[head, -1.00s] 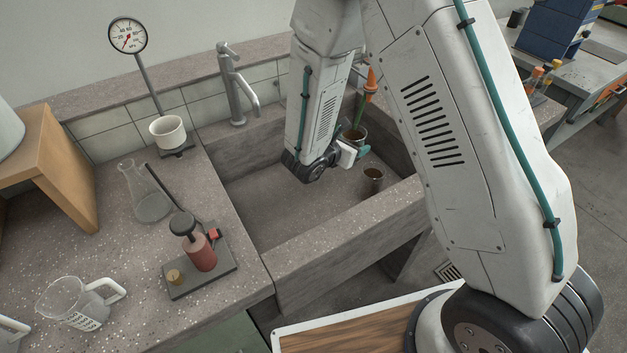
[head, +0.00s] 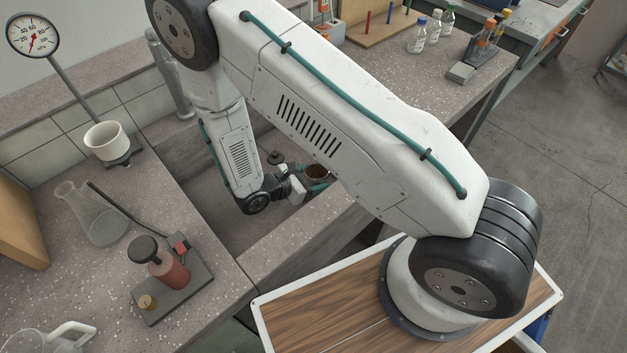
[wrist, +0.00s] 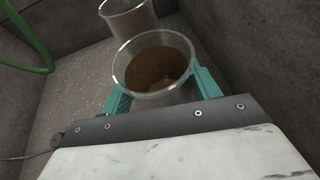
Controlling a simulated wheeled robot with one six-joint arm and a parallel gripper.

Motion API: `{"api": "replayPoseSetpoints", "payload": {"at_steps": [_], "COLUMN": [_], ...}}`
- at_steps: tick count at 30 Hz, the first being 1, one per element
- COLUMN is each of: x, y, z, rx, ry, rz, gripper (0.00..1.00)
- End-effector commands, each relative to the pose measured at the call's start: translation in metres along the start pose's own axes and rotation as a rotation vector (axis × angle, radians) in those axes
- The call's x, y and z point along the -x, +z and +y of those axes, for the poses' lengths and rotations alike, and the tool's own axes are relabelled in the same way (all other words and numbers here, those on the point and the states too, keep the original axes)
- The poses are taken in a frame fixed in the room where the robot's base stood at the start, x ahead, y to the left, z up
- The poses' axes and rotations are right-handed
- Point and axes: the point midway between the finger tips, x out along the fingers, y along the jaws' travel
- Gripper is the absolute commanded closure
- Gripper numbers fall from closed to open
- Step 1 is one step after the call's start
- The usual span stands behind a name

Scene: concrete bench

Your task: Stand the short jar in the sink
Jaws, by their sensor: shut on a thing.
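My gripper (head: 316,186) is down inside the stone sink (head: 285,246). Its teal fingers (wrist: 160,98) are shut on a clear glass jar with brown contents (wrist: 155,70), which I take to be the short jar. In the head view this jar (head: 318,172) shows its round mouth, upright or nearly so, near the sink's right part. My forearm hides part of the sink. I cannot tell whether the jar's base touches the sink floor.
A second glass jar (wrist: 128,18) stands just beyond the held one in the wrist view. A green hose (wrist: 42,50) curves at the left. Sink walls rise close by at the right. The sink floor (head: 215,208) at left is clear. A tap (head: 170,75) stands behind.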

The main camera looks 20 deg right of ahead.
Motion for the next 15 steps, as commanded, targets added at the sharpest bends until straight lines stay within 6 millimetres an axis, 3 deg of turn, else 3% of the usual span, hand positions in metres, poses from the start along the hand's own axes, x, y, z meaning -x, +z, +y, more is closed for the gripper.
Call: {"api": "replayPoseSetpoints", "payload": {"at_steps": [4, 15], "x": [-0.007, -0.009], "y": [-0.016, -0.019], "z": [0.0, 0.0], "rx": [0.001, 0.0], "ry": [-0.001, -0.001], "rz": [0.0, 0.0], "gripper": [0.65, 0.65]}}
